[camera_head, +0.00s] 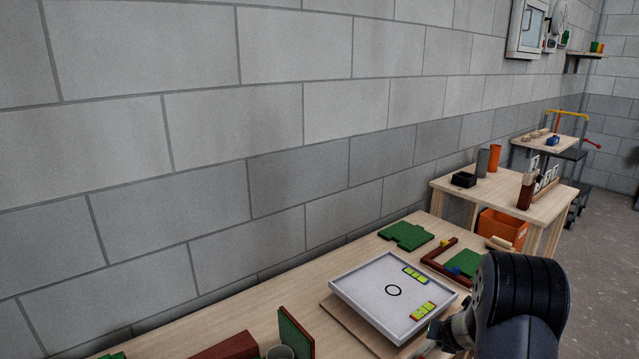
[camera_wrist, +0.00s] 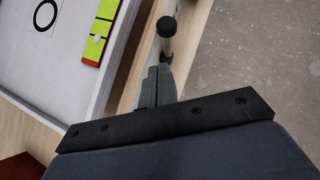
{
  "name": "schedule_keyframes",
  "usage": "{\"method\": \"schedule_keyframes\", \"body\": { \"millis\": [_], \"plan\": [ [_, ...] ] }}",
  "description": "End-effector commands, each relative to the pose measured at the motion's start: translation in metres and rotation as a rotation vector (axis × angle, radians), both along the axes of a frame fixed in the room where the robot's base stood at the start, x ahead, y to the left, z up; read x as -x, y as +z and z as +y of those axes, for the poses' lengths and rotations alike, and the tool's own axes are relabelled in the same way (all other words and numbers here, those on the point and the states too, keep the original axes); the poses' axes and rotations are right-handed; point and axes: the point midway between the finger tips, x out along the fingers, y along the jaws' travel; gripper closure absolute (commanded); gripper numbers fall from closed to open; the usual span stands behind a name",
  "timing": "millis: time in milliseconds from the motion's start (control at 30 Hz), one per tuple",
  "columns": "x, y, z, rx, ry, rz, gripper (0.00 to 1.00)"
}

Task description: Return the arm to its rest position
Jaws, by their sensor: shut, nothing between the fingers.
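My arm (camera_head: 520,300), dark and thick, shows at the lower right of the head view, in front of the near table. My gripper (camera_wrist: 154,88) shows in the wrist view as narrow grey fingers close together beyond a black plate, with nothing seen between them. In the head view the gripper is mostly hidden by the arm and the frame edge. It is beside the right edge of a white tray (camera_head: 365,285), which also shows in the wrist view (camera_wrist: 75,85). I cannot tell its exact height over the table edge.
The tray holds yellow-green battens (camera_head: 423,310) and a black ring mark (camera_head: 393,290). Green plates (camera_head: 406,236) and reddish-brown pieces (camera_head: 228,347) lie on the wooden table (camera_head: 345,265). A block wall (camera_head: 200,130) runs behind. Bare floor (camera_wrist: 250,65) is right of the table.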

Motion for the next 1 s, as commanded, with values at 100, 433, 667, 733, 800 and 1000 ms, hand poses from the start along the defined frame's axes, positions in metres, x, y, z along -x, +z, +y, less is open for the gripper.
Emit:
{"method": "schedule_keyframes", "body": {
  "millis": [100,433,667,733,800,1000],
  "plan": [
    [0.0,-0.005,0.001,0.019,0.001,-0.016,1.0],
    [0.002,-0.009,0.005,0.067,0.0,-0.052,1.0],
    [0.005,-0.011,0.008,0.103,-0.001,-0.08,1.0],
    [0.005,-0.012,0.009,0.114,0.0,-0.089,1.0],
    [0.006,-0.013,0.01,0.127,0.0,-0.098,1.0],
    [0.008,-0.015,0.013,0.163,0.0,-0.127,1.0]
  ]
}}
